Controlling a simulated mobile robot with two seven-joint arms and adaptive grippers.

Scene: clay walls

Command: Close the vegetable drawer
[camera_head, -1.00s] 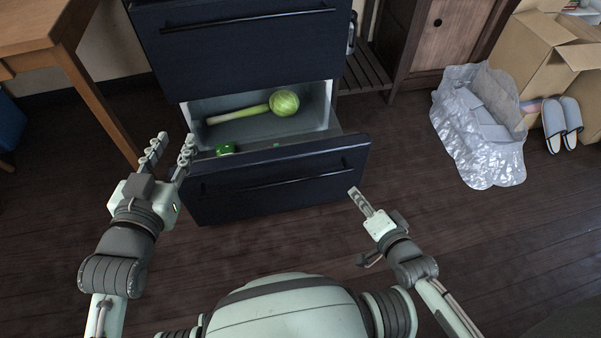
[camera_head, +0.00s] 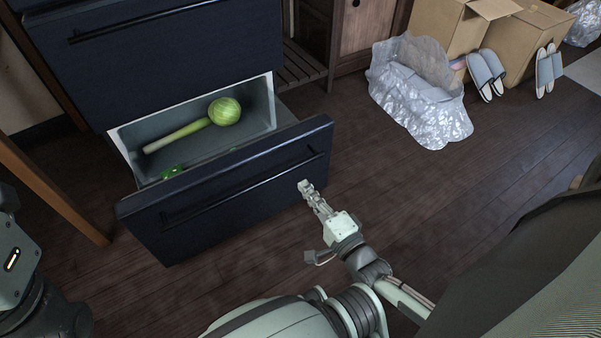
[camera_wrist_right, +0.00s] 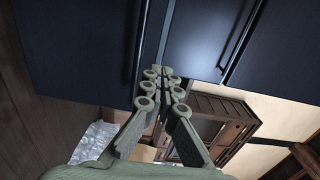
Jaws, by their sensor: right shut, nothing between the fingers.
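The vegetable drawer (camera_head: 235,196) is a dark blue bottom drawer with a black bar handle, pulled out from the cabinet. Inside it lie a round green cabbage (camera_head: 225,111), a leek (camera_head: 178,136) and a green vegetable (camera_head: 172,172) partly hidden by the front panel. My right gripper (camera_head: 305,186) is shut and empty, at the right part of the drawer front; I cannot tell whether it touches. In the right wrist view its fingertips (camera_wrist_right: 162,72) are together in front of the dark panels. At the left edge, part of my left arm shows, but its fingers do not.
Another dark drawer (camera_head: 180,55) above is shut. A wooden table leg (camera_head: 50,190) stands at left. A silvery plastic bag (camera_head: 420,100), cardboard boxes (camera_head: 445,30) and slippers (camera_head: 487,75) are at the upper right.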

